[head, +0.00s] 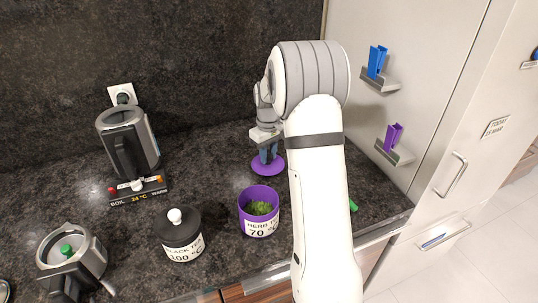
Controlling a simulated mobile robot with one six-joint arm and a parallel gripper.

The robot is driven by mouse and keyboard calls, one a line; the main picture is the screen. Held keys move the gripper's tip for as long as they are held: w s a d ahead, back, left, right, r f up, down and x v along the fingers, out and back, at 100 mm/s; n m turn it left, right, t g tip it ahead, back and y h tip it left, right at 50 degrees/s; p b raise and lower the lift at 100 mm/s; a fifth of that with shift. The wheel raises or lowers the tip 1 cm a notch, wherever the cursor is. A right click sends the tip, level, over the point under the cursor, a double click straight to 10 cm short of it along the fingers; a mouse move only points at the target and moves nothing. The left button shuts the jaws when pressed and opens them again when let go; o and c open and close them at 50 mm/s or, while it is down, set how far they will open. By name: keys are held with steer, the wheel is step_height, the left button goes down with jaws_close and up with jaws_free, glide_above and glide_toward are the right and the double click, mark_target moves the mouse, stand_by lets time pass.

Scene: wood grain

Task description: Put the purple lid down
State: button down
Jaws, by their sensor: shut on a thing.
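The purple lid (268,169) is a flat purple disc over the dark counter, behind the purple jar. My gripper (268,151) is shut on the top of the lid and points down. I cannot tell whether the lid touches the counter or hangs a little above it. The purple jar (259,223), labelled for herb tea at 70 degrees, stands open with green leaves inside. My arm hides the counter to the right of the lid.
A black-lidded tea jar (180,236) stands left of the purple jar. A kettle (128,145) on its base is at the back left, another steel vessel (72,254) at the front left. Blue (376,62) and purple clips (393,137) sit on wall holders at right.

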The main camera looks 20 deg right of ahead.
steer(key=shift+f, duration=0.45)
steer(key=shift+f, duration=0.25)
steer(key=c, duration=1.2)
jaws_free()
steer(key=shift+r, duration=0.1)
steer(key=shift+o, duration=0.2)
